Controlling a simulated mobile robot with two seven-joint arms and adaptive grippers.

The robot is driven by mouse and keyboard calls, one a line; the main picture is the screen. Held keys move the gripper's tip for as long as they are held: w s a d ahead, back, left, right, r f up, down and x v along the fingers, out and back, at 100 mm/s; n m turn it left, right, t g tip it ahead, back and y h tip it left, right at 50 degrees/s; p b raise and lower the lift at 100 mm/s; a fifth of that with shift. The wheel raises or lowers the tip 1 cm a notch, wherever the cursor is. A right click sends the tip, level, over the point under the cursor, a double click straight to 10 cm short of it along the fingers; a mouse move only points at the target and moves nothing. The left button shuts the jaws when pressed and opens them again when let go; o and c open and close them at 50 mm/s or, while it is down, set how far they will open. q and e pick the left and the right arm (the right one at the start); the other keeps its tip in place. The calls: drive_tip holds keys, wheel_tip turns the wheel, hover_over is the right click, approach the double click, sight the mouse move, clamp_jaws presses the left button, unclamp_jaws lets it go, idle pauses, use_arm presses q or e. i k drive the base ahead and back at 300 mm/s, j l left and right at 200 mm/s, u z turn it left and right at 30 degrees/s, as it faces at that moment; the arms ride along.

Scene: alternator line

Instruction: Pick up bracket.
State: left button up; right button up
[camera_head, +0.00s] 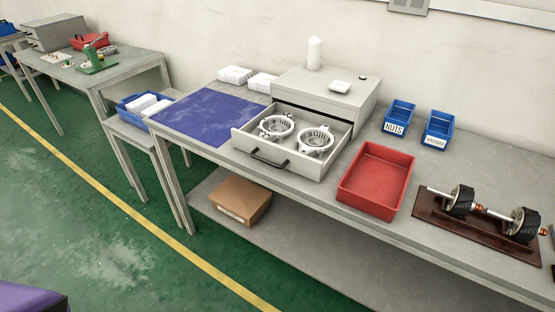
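Two round silver metal castings with slotted rings and side lugs, which look like brackets, sit side by side in an open drawer (270,157). The left bracket (276,127) is nearer the blue mat, and the right bracket (316,140) is nearer the red tray. The drawer is pulled out from a grey cabinet (322,93) on the workbench and has a black handle (269,160) on its front. Neither of my grippers is in view.
A blue mat (205,115) lies left of the drawer, an empty red tray (377,178) right of it. Blue bins (398,117) stand behind, and rotors rest on a brown board (460,228) farther right. A cardboard box (240,198) sits on the lower shelf. Green floor in front is clear.

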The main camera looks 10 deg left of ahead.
sight(265, 132)
drive_tip(key=z, duration=0.35)
drive_tip(key=j+z, duration=1)
drive_tip(key=k+j+z, duration=0.15)
drive_tip(key=j, duration=0.3)
drive_tip(key=k+j+z, duration=0.2)
drive_tip(key=k+j, duration=0.1)
drive_tip(key=j, duration=0.1)
